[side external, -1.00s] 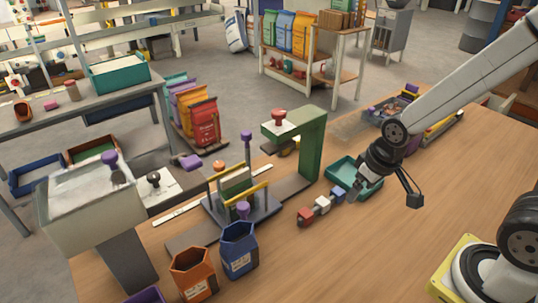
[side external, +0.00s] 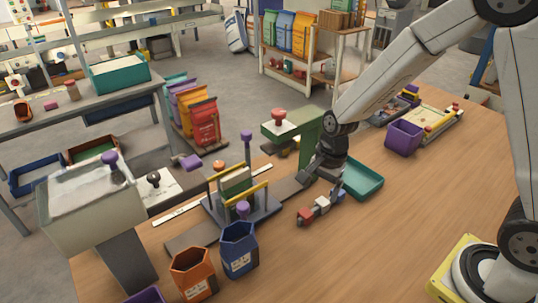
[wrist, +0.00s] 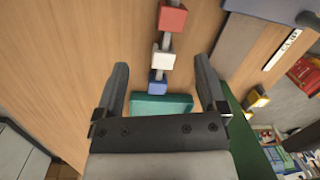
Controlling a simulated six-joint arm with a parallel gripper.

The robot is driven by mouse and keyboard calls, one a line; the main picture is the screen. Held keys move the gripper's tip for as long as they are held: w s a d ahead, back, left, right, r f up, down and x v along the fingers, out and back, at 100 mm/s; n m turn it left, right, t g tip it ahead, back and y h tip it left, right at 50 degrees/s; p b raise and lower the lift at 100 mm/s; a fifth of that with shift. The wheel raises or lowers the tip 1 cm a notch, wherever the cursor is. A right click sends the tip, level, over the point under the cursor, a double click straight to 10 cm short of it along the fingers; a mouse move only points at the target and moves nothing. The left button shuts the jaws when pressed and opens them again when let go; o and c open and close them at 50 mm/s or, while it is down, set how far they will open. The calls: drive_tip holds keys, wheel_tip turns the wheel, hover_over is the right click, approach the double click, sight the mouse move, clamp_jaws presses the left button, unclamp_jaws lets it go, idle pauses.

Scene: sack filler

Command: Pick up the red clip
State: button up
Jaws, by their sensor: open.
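The red clip (side external: 304,217) is a small block at the near end of a short row, with a white clip (side external: 322,204) and a blue clip behind it. In the wrist view, the red clip (wrist: 172,18) is at the top, with the white clip (wrist: 163,57) and blue clip (wrist: 157,85) below it, joined by a grey rod. My gripper (side external: 318,190) is above the row. In the wrist view, my gripper (wrist: 162,64) is open and empty, its fingers on either side of the white and blue clips. The red clip is beyond the fingertips.
A teal tray (side external: 371,188) stands just behind the row. A green stand (side external: 306,153) and a dark frame with yellow bars (side external: 262,208) are close on the left. A blue bin (side external: 239,253) and an orange bin (side external: 193,277) stand in front.

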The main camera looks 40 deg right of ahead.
sight(306, 212)
drive_tip(key=w+f+m, duration=0.1)
drive_tip(key=a+m, duration=0.1)
drive_tip(key=m, duration=0.1)
drive_tip(key=shift+w+f, duration=0.35)
drive_tip(key=shift+w, duration=0.05)
drive_tip(key=shift+f, duration=0.1)
drive_tip(key=shift+a+f, duration=0.2)
drive_tip(key=shift+f, duration=1)
drive_tip(key=shift+f, duration=0.1)
drive_tip(key=shift+a+f, duration=0.2)
drive_tip(key=shift+f, duration=1.05)
drive_tip(key=shift+a+f, duration=0.15)
drive_tip(key=shift+f, duration=1.05)
clamp_jaws()
drive_tip(key=shift+r, duration=0.2)
